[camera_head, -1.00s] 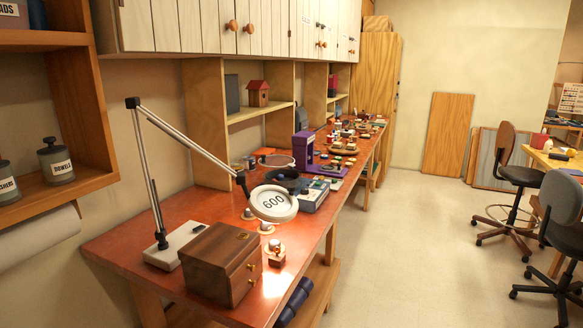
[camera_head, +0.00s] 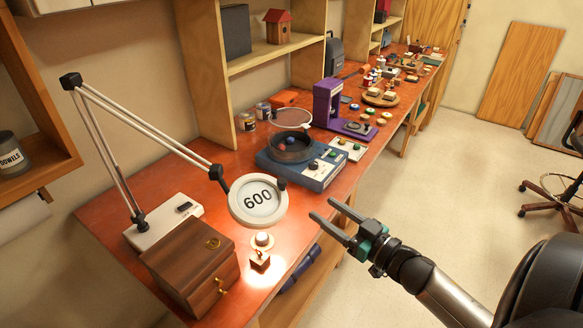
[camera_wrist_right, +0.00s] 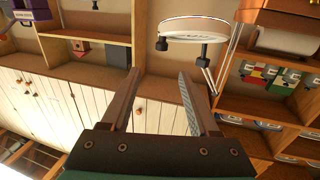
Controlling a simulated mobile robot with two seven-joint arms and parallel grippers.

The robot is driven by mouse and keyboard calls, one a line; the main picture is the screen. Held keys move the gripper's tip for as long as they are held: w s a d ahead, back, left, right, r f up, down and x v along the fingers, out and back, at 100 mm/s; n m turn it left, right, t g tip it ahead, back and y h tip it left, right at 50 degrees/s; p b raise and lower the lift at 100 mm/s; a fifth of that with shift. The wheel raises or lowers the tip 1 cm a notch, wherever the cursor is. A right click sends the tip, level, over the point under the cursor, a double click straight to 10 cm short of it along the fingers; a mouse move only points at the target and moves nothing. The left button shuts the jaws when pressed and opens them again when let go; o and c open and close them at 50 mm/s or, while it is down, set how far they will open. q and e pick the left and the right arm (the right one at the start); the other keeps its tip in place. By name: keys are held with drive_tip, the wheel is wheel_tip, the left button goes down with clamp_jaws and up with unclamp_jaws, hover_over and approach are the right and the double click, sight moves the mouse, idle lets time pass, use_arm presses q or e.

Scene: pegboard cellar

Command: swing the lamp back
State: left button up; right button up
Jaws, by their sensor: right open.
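The lamp is a desk magnifier lamp with a round white head (camera_head: 258,200), a jointed silver arm (camera_head: 150,140) and a white base (camera_head: 163,226) on the red-brown bench. In the head view its lens reads 600, and the head hangs over the bench's front part, above a small cube-shaped item (camera_head: 260,260). My right gripper (camera_head: 323,215) is open and empty, to the right of the lamp head and apart from it, past the bench's front edge. In the right wrist view the lamp head (camera_wrist_right: 194,29) shows beyond the open fingers (camera_wrist_right: 158,88). My left gripper is not in view.
A brown wooden box (camera_head: 190,265) stands in front of the lamp base. Behind the lamp head is a blue-grey machine (camera_head: 305,167) with a round bowl, then a purple stand (camera_head: 328,103). Open floor (camera_head: 430,170) lies right of the bench.

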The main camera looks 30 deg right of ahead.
sight(285, 183)
drive_tip(key=w+a, duration=0.1)
drive_tip(key=w, duration=0.4)
drive_tip(key=w+a, duration=0.1)
drive_tip(key=w, duration=0.8)
drive_tip(key=shift+w+a, duration=0.4)
drive_tip(key=shift+c, duration=0.3)
clamp_jaws()
idle(0.8)
